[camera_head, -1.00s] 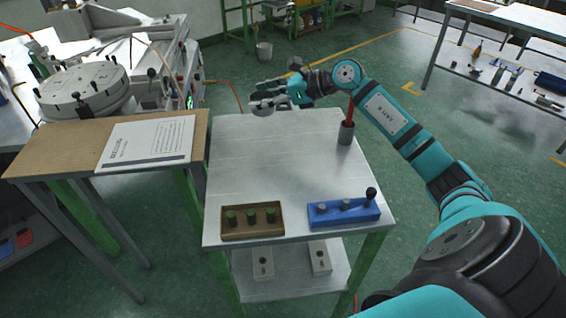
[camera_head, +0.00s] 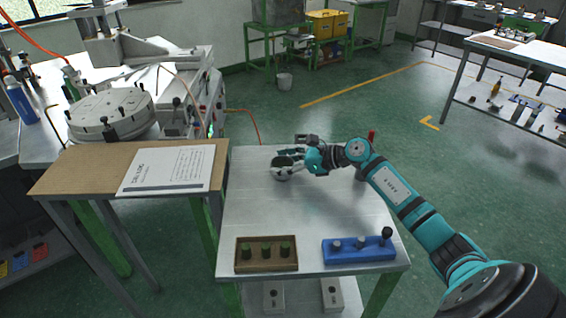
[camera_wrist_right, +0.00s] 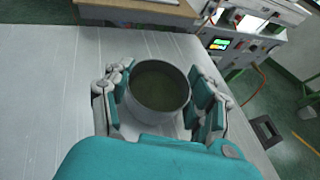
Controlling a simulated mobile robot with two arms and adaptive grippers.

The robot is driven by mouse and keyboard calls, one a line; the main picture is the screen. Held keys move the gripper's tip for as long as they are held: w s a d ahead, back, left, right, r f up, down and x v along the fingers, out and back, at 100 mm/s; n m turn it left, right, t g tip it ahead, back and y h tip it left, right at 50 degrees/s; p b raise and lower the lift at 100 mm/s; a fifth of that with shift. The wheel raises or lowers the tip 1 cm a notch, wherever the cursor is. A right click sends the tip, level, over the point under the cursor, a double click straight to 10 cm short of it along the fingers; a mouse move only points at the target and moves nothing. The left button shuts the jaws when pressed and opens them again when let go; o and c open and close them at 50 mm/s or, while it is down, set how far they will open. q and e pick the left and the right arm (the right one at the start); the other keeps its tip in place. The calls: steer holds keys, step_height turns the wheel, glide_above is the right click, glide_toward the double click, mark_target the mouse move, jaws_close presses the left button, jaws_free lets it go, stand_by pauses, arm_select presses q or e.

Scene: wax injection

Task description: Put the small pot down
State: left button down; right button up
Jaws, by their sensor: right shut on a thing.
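The small pot (camera_head: 282,172) is a round grey metal pot with a dark inside, at the far part of the metal table (camera_head: 315,215). My right gripper (camera_head: 288,162) is shut on it. In the right wrist view the pot (camera_wrist_right: 158,88) sits upright between the two fingers of the gripper (camera_wrist_right: 160,95), with its open top facing the camera. I cannot tell whether its bottom touches the tabletop. My left gripper is not in view.
A brown block (camera_head: 266,267) with several green-topped pegs and a blue block (camera_head: 358,250) stand at the table's front edge. A wooden table with a paper sheet (camera_head: 168,169) adjoins left. The table's middle is clear.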

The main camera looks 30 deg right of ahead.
steer(key=shift+f, duration=0.15)
steer(key=o, duration=1.3)
steer(key=shift+r, duration=0.3)
steer(key=v, duration=0.3)
steer(key=b+v, duration=0.1)
steer(key=v, duration=0.3)
steer(key=b+v, duration=0.1)
steer(key=v, duration=0.2)
steer(key=shift+s+d+f, duration=0.15)
steer(key=shift+s+d, duration=0.1)
steer(key=shift+s, duration=0.05)
steer(key=shift+s+d+r, duration=0.35)
steer(key=shift+s+r, duration=0.05)
steer(key=shift+s, duration=0.05)
